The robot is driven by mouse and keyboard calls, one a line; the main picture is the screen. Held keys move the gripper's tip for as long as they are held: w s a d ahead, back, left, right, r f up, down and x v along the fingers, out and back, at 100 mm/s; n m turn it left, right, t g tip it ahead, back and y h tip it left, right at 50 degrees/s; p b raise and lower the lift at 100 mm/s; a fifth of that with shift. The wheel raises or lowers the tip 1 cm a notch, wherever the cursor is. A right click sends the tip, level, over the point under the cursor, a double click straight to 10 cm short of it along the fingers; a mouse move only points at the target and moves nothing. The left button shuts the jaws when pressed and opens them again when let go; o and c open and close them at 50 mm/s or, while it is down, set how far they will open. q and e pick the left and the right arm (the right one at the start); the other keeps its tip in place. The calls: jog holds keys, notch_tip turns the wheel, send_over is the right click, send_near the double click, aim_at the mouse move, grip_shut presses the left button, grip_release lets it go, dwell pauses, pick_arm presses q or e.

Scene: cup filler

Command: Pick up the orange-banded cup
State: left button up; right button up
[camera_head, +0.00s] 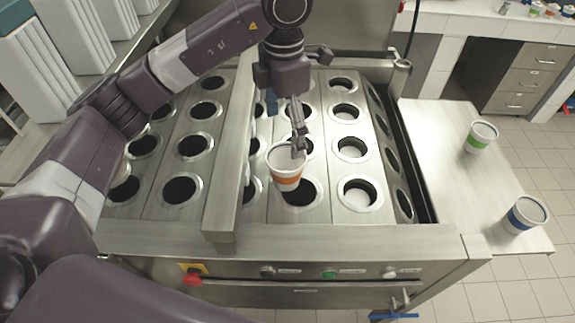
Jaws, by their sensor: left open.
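The orange-banded cup (287,181) is white with an orange band and shows at the middle of the head view. It overlaps a dark round hole in the steel filler top; I cannot tell whether its base is in the hole or above it. My left gripper (298,148) reaches down from above, with its fingers at the cup's right rim. It is open, and part of the rim is hidden behind a finger. I cannot tell whether a finger touches the cup. My right gripper is not in view.
The filler top (270,238) has rows of round holes. A raised steel rail (232,150) runs just left of the cup. A green-banded cup (481,137) and a blue-banded cup (525,214) stand on the side table (440,130) at right. Stacked white containers (35,75) stand at upper left.

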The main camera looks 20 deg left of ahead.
aim_at(286, 156)
pick_arm(q)
jog(key=shift+s+d+f, duration=0.1)
jog(key=shift+f, duration=0.75)
jog(key=shift+f+p, duration=0.3)
jog(key=shift+p, duration=0.1)
notch_tip(286, 156, down, 4)
jog(key=shift+d+f+p, duration=0.1)
jog(key=shift+p, duration=1)
jog(key=shift+f, duration=0.25)
jog(key=c, duration=0.9)
jog(key=shift+r, duration=0.15)
